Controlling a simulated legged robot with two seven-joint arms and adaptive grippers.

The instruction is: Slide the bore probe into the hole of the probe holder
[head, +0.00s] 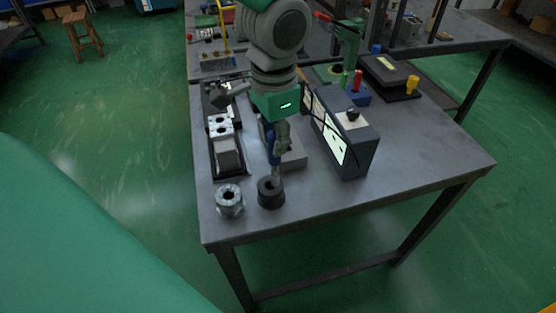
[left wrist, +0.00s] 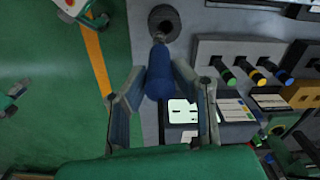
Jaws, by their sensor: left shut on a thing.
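The bore probe has a blue handle (head: 274,150) and a thin grey tip; its blue body also shows in the left wrist view (left wrist: 160,75). My left gripper (head: 279,148) is shut around the blue handle, with a finger on each side in the left wrist view (left wrist: 160,83). A dark round block with a hole, which looks like the probe holder (head: 270,194), stands near the table's front edge; it also shows in the left wrist view (left wrist: 172,13). The probe points at its hole. The tip is at the opening; I cannot tell whether it is inside. My right gripper is not in view.
A silver ring-shaped part (head: 229,201) stands just left of the dark block. A black tray (head: 229,174) with metal blocks lies behind it. A grey block (head: 293,156) is close behind the probe. A dark upright box (head: 346,137) stands right. The table's right front is clear.

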